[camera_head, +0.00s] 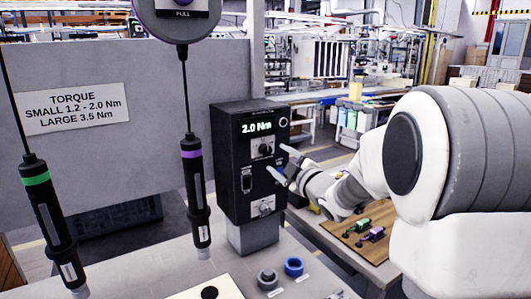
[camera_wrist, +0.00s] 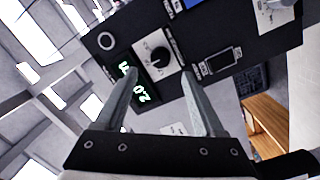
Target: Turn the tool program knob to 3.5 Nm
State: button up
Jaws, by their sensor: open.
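The black control box (camera_head: 232,165) stands on a grey post, and its green display (camera_head: 257,127) reads 2.0 Nm. Below the display is the program knob (camera_head: 262,149), on a pale plate. In the wrist view the black knob (camera_wrist: 159,54) sits just beyond the fingertips, roughly between them in the picture. My gripper (camera_head: 279,162) is open and empty in front of the box. In the wrist view its two fingers (camera_wrist: 162,74) are spread apart, pointing at the panel. I cannot tell whether either finger touches the panel. The display (camera_wrist: 138,88) is partly hidden by the left finger.
Two hanging screwdrivers, one green-ringed (camera_head: 50,220) and one purple-ringed (camera_head: 196,190), are left of the box. A sign (camera_head: 72,108) reads small 1.2 - 2.0 Nm, large 3.5 Nm. A switch (camera_head: 246,180) and a lower plate (camera_head: 262,207) share the panel. A blue ring (camera_head: 293,267) lies below.

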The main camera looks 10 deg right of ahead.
aim_at(267, 151)
jog(key=x, duration=0.6)
jog(key=shift+w, duration=0.25)
grip_shut()
